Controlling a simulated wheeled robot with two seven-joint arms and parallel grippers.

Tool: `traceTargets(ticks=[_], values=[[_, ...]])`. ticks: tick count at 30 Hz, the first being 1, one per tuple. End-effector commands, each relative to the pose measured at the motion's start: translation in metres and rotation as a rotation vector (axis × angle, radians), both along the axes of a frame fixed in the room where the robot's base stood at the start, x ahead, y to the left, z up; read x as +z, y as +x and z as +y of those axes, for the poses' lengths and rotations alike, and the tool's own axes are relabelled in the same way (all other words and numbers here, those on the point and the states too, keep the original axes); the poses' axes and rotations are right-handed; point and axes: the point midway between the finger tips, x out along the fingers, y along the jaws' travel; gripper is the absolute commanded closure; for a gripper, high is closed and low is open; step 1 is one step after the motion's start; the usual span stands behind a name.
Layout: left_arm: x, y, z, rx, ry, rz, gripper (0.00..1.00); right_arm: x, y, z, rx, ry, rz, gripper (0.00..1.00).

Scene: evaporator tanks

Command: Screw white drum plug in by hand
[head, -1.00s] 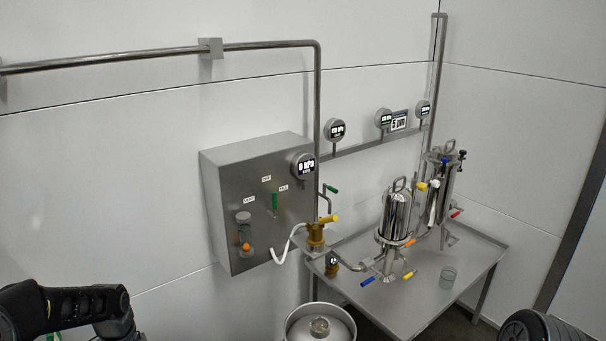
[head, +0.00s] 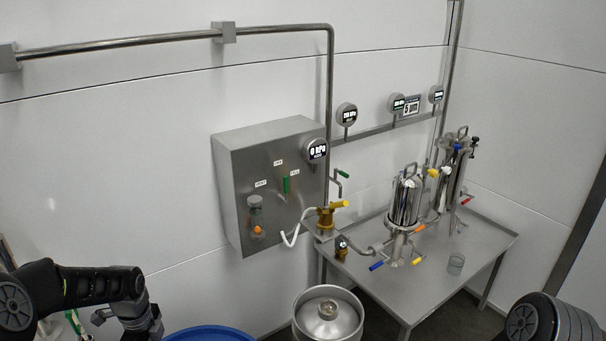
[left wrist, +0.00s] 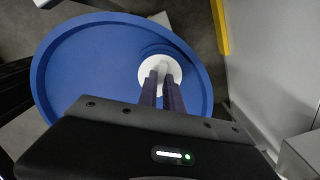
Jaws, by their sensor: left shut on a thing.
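The blue drum (head: 207,335) shows only its top edge at the bottom of the head view. Its blue lid (left wrist: 90,65) fills much of the left wrist view. The white plug (left wrist: 148,68) is a round disc at the lid's right part, near the rim. My left gripper (left wrist: 164,77) is shut on the plug, its two dark fingers close together over it. I cannot tell how deep the plug sits in its hole. In the head view my left arm comes down at the bottom left, with its fingertips out of frame. My right gripper is not in view.
A steel keg-like vessel (head: 328,316) stands right of the drum. A steel control box (head: 270,185) hangs on the wall behind. A yellow strip (left wrist: 220,25) lies beyond the drum.

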Motion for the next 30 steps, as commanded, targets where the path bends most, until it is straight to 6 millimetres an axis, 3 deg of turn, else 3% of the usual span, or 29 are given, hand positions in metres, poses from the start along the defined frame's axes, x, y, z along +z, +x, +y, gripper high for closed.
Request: traceTargets(ticks=[6, 14, 20, 21, 30], values=[[0.001, 0.000, 0.000, -0.027, 0.000, 0.000, 1.00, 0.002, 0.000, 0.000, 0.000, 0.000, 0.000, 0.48], [0.001, 0.000, 0.000, -0.288, 0.000, 0.000, 1.00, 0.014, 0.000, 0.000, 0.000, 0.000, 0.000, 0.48], [0.000, 0.000, 0.000, -0.298, 0.001, 0.000, 1.00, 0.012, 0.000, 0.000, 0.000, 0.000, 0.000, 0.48], [0.000, 0.000, 0.000, -0.297, 0.001, 0.000, 0.88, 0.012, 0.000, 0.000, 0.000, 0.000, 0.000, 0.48], [0.000, 0.000, 0.000, -0.296, 0.001, 0.000, 0.65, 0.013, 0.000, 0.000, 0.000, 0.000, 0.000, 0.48]])
